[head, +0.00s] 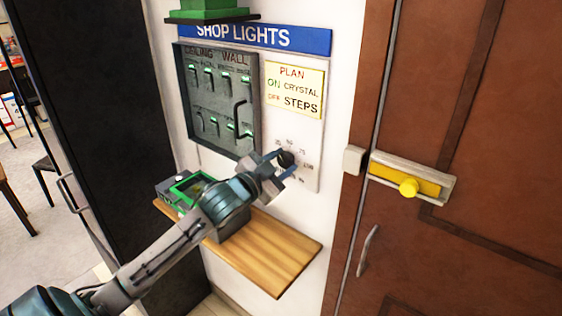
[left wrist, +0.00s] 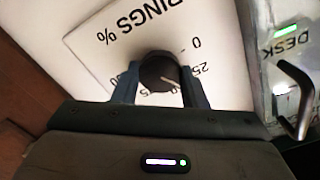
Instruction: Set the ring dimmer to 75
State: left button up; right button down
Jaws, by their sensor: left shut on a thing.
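The ring dimmer is a dark round knob (head: 286,159) on a white plate (head: 305,181) on the wall, with a printed scale around it. My left gripper (head: 280,165) is shut on the knob, with one finger on each side. In the left wrist view the knob (left wrist: 159,72) sits between the fingers (left wrist: 158,92), and the plate's lettering "RINGS %" appears upside down. The knob's pale pointer line slants to the lower right there, just past the 25 mark. The 0 and 25 marks are readable; the lower marks are partly hidden by the gripper. My right gripper is out of view.
A grey switch panel (head: 180,96) labelled CEILING and WALL is left of the dimmer. A yellow note (head: 294,88) hangs above it. A wooden shelf (head: 272,262) with a green-framed device (head: 186,184) is below. A brown door (head: 480,240) with a yellow bolt (head: 408,187) is right.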

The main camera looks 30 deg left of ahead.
pick_arm(q)
jog(key=m, duration=0.3)
jog(key=shift+m+p, duration=0.3)
jog(key=shift+m, duration=0.1)
jog(key=m, duration=0.4)
jog(key=shift+f+m, duration=0.1)
jog(key=shift+m, duration=0.2)
jog(key=m, duration=0.4)
jog(key=shift+f+m, duration=0.1)
jog(key=shift+m, duration=2)
jog(key=o, duration=1)
jog(key=shift+c, duration=0.2)
